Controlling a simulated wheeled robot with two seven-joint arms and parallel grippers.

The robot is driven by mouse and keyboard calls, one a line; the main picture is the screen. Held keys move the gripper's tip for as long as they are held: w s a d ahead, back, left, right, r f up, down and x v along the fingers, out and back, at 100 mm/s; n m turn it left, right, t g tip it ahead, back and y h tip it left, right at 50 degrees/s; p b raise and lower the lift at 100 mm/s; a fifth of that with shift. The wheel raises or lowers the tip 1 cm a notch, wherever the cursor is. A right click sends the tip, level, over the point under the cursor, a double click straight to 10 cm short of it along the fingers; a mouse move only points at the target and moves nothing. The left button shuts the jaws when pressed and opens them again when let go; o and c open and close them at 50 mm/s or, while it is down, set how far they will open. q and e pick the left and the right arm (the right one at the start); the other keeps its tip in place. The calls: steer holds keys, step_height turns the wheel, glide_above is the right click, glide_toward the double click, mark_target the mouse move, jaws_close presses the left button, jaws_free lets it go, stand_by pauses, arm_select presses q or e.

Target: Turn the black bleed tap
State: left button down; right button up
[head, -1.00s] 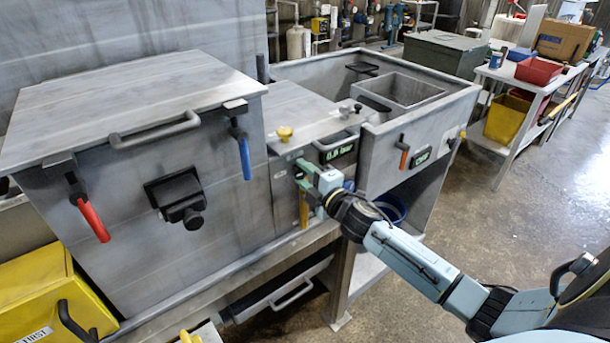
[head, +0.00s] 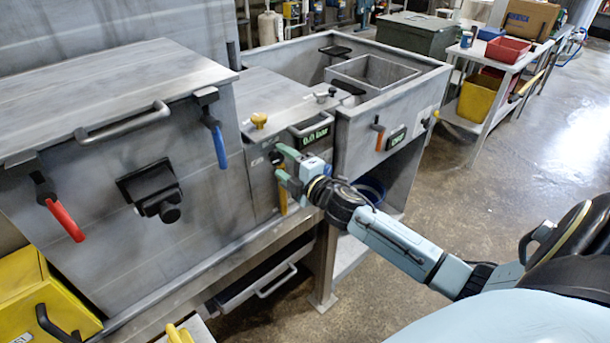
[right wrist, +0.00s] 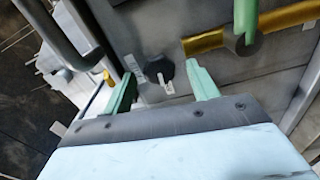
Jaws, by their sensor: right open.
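The black bleed tap (right wrist: 157,68) is a small dark round knob with a pale pointer, on the grey front panel. In the head view its dark edge (head: 275,157) shows beside my fingertips. My right gripper (head: 282,164) is open and empty, with its green fingers pointing at the panel. In the right wrist view the tap lies between the two fingers of my right gripper (right wrist: 160,85), a little beyond their tips. No contact with the tap shows. My left gripper is not in view.
A yellow lever (head: 283,196) hangs just below my right gripper; a yellow bar (right wrist: 205,41) passes close to a finger. Red (head: 66,220) and blue (head: 219,146) handles are on the left. Open floor (head: 470,190) lies to the right.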

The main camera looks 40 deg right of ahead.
steer(key=s+d, duration=0.1)
steer(key=s, duration=1.1)
steer(key=s+f+m+g+h, duration=0.1)
steer(key=s+f+m+g, duration=0.25)
steer(key=f, duration=0.75)
steer(key=s+f+m+g+h+b, duration=0.1)
steer(key=s+f+m+g, duration=0.2)
steer(key=f, duration=0.8)
steer(key=s+f+m+g, duration=0.2)
steer(key=s+f+m, duration=0.15)
steer(key=f, duration=0.75)
steer(key=s+a+f+m+g, duration=0.1)
steer(key=s+a+f+g, duration=0.1)
steer(key=s+f, duration=0.4)
steer(key=s+a+f+m+g, duration=0.2)
steer(key=s+a+f, duration=0.3)
steer(key=s, duration=0.8)
steer(key=s+a+f+m+g+b, duration=0.1)
steer(key=s+a+f+m+g, duration=0.1)
steer(key=s+f, duration=0.6)
steer(key=shift+s+a+f+g+y, duration=0.4)
steer(key=shift+s+a+g, duration=0.35)
steer(key=shift+s+g, duration=0.5)
